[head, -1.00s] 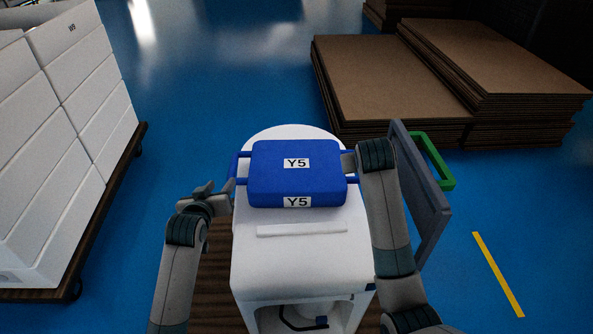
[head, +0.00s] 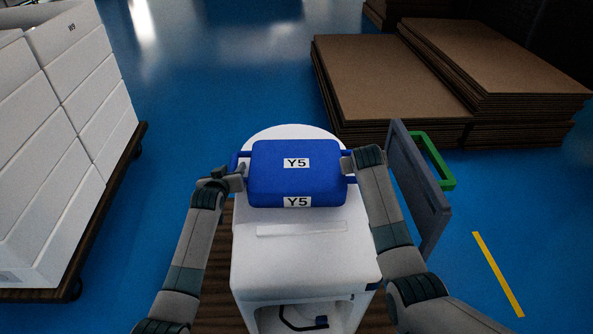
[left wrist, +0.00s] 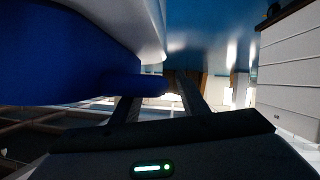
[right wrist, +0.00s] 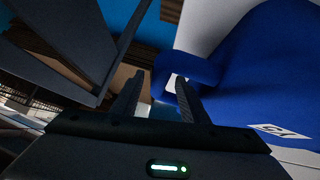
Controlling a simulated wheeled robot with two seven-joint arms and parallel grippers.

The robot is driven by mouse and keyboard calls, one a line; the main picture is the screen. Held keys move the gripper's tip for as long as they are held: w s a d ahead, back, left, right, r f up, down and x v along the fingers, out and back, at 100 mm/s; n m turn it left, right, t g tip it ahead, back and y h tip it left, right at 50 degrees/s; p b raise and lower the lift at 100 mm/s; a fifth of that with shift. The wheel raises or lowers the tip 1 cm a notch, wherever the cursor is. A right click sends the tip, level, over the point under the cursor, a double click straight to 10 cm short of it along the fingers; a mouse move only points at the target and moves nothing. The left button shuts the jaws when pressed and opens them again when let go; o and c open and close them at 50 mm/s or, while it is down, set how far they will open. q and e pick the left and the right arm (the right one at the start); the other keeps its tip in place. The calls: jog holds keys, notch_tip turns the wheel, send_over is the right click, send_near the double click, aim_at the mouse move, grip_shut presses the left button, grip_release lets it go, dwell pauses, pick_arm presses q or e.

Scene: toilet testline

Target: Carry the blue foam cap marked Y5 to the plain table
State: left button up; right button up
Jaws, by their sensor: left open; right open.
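The blue foam cap marked Y5 (head: 297,181) lies on top of the white toilet (head: 300,265), with a blue loop handle on each side. My left gripper (head: 240,172) is open at the cap's left handle. In the left wrist view the handle (left wrist: 138,84) reaches between the fingers (left wrist: 155,92). My right gripper (head: 348,164) is open at the cap's right handle. In the right wrist view the fingers (right wrist: 160,92) are apart, with the right handle (right wrist: 190,68) at their tips. The plain table is not identifiable in these views.
White boxes (head: 60,120) stand stacked on a dark wheeled pallet at the left. Brown cardboard stacks (head: 390,85) lie at the back right. A grey panel (head: 420,185) with a green handle (head: 440,165) stands close to my right arm. The blue floor behind the toilet is clear.

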pick_arm(q)
jog(key=shift+w+d+f, duration=0.1)
jog(key=shift+w+f, duration=0.15)
jog(key=shift+w, duration=0.4)
pick_arm(e)
jog(key=shift+w+d+f, duration=0.1)
jog(key=shift+w+f, duration=0.35)
jog(key=shift+f, duration=0.05)
pick_arm(q)
jog(key=shift+c, duration=0.2)
pick_arm(e)
jog(key=shift+c, duration=0.2)
pick_arm(q)
grip_shut()
pick_arm(e)
grip_shut()
